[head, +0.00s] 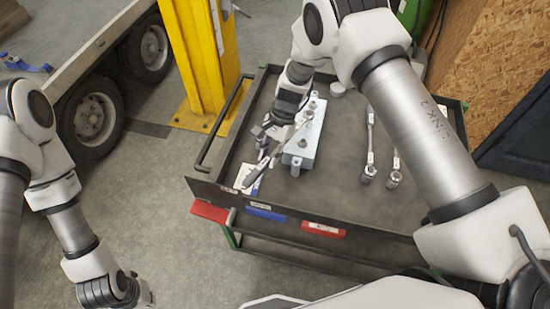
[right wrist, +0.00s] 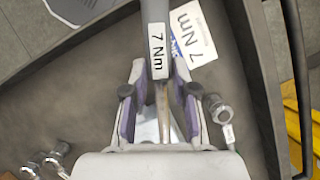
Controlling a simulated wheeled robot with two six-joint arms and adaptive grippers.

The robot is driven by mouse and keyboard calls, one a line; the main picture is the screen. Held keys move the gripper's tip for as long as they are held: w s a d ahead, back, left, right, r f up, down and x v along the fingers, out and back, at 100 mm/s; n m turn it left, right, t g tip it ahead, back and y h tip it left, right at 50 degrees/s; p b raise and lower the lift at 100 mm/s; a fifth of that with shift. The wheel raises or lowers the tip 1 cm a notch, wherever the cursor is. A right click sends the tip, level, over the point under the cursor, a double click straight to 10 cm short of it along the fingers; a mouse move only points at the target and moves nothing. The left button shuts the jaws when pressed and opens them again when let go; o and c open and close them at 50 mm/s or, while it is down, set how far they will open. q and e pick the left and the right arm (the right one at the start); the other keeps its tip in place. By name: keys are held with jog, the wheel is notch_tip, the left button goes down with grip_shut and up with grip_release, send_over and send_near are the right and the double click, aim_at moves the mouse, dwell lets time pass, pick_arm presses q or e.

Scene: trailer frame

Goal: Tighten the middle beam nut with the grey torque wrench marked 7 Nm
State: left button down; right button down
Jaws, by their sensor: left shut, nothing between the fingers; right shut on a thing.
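The grey torque wrench (right wrist: 155,25) carries a "7 Nm" label and runs up between the fingers of my right gripper (right wrist: 158,105). The right gripper is shut on it; in the head view this gripper (head: 272,135) is over the left part of the cart, beside the pale blue-grey beam (head: 300,154). Several nuts or studs stand along the beam's top. The gripper and wrench hide part of that area, and I cannot tell whether the wrench head touches a nut. My left gripper (head: 138,290) is shut and empty, low at the left edge, away from the cart.
The dark cart tray (head: 340,185) has a raised rim. A card marked 7 Nm (right wrist: 195,35) lies near its front left corner. Two other wrenches (head: 369,160) lie right of the beam. A yellow post (head: 203,60) stands beyond the left side. Open floor lies left of the cart.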

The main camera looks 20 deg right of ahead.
jog(key=shift+w+a+r+m+t, duration=0.1)
jog(key=shift+w+a+m+t, duration=0.1)
jog(key=shift+w, duration=0.25)
jog(key=shift+w+a+r+m+t, duration=0.1)
jog(key=shift+w+a+m, duration=0.1)
jog(key=shift+w, duration=0.25)
jog(key=shift+w+a+m+t+b, duration=0.15)
jog(key=shift+w+a+m+b, duration=0.2)
jog(key=shift+w, duration=0.35)
jog(key=shift+w+a+m+t+b, duration=0.2)
jog(key=shift+w+a+m, duration=0.25)
jog(key=shift+w, duration=0.25)
jog(key=shift+w+a+m+t+y+b, duration=0.25)
jog(key=shift+w+m, duration=0.2)
jog(key=shift+w, duration=0.3)
jog(key=shift+w+a+m+t+y+b, duration=0.15)
jog(key=shift+w+a+m+b, duration=0.25)
jog(key=shift+w, duration=0.35)
jog(key=shift+d, duration=0.15)
